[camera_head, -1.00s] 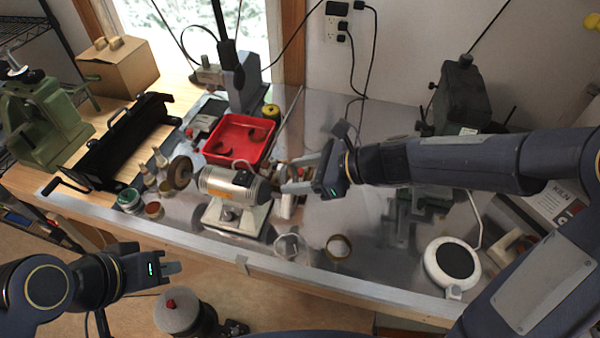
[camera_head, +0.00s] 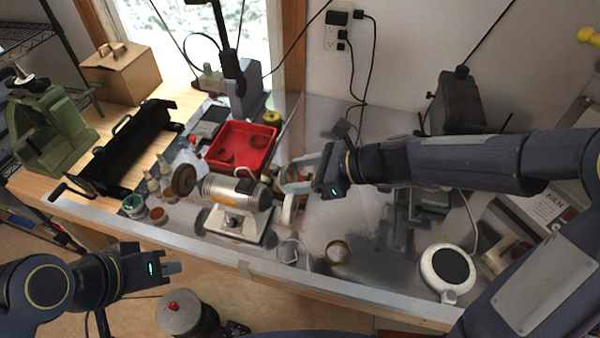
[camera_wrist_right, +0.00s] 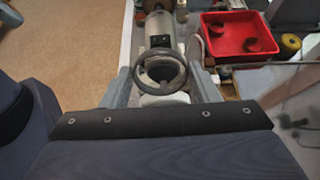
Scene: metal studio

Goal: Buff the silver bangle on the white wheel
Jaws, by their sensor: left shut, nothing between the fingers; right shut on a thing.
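The silver bangle (camera_wrist_right: 138,76) shows as a dark grey ring in the right wrist view. My right gripper (camera_wrist_right: 163,90) is shut on it, with a finger on either side. In the head view my right gripper (camera_head: 298,177) is just above and beside the white wheel (camera_head: 289,211) at the right end of the bench motor (camera_head: 235,193). The wheel also shows below the ring in the right wrist view (camera_wrist_right: 165,99); I cannot tell if they touch. My left gripper (camera_head: 172,268) is shut and empty, in front of the bench edge.
A red tray (camera_head: 242,168) sits behind the motor. A brown wheel (camera_head: 184,179) is on its left end, near small jars (camera_head: 158,215). A glass (camera_head: 288,251) and a brass-coloured ring-shaped dish (camera_head: 338,251) stand in front. A round white-rimmed pad (camera_head: 434,288) lies at right.

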